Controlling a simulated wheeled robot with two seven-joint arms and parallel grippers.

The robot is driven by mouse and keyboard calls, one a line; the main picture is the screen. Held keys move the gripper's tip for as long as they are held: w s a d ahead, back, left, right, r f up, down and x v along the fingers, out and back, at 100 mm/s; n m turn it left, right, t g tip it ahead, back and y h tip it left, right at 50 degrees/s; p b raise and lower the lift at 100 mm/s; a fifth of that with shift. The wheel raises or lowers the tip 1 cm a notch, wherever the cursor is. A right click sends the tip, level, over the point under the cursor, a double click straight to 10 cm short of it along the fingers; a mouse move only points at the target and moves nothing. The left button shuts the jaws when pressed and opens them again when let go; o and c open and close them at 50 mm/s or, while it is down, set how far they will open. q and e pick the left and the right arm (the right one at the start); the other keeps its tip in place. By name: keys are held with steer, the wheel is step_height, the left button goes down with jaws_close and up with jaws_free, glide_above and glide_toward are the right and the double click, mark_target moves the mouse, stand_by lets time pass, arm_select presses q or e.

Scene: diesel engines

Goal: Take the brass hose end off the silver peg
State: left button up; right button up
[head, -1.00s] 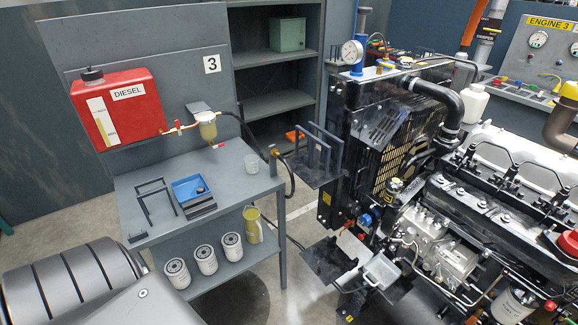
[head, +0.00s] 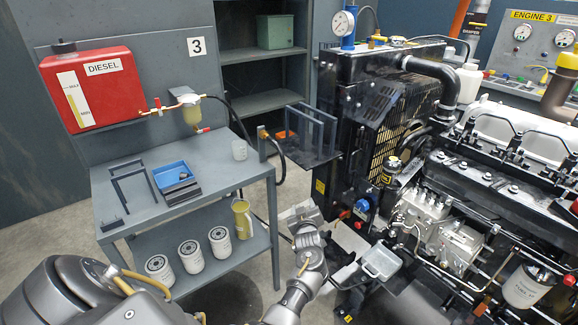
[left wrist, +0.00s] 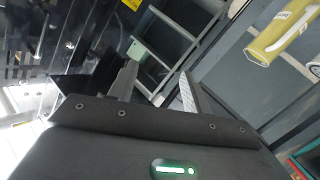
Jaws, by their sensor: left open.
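The brass hose end (head: 263,132) shows small at the right rear corner of the grey bench, on the end of the black hose. I cannot make out the silver peg apart from it at this size. My left gripper (head: 302,214) is low in front of the engine, to the right of the bench and below the hose end, clear of it. In the left wrist view its two fingers (left wrist: 158,78) stand apart with nothing between them. I cannot make out the hose end in that view. My right gripper is not in view.
The grey bench (head: 225,178) carries a blue tray (head: 172,174), a black frame and a clear cup (head: 239,150). Below are white filters and a yellow jug (head: 242,218). A black rack (head: 312,150) and the engine (head: 440,230) stand close on the right.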

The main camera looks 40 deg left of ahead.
arm_select(q)
steer(key=s+a+r+n+g+y+b, duration=0.1)
steer(key=a+r+n+g+y+b, duration=0.2)
steer(key=r, duration=0.4)
steer(key=a+r+n+y+b, duration=0.1)
steer(key=a+r+n+y, duration=0.1)
steer(key=a+r+n, duration=0.3)
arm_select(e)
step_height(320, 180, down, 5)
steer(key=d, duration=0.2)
arm_select(q)
steer(key=n+g+y, duration=0.2)
steer(key=n+g, duration=0.2)
steer(key=n, duration=0.2)
glide_toward(274, 142)
steer(key=a, duration=0.1)
steer(key=b+x, duration=0.2)
steer(key=x, duration=0.8)
steer(key=shift+b+x, duration=0.35)
steer(key=shift+x, duration=0.45)
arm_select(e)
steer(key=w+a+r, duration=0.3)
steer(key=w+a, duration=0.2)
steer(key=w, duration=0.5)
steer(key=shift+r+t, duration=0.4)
arm_select(q)
steer(key=shift+r, duration=0.1)
steer(key=shift+c, duration=0.4)
jaws_close()
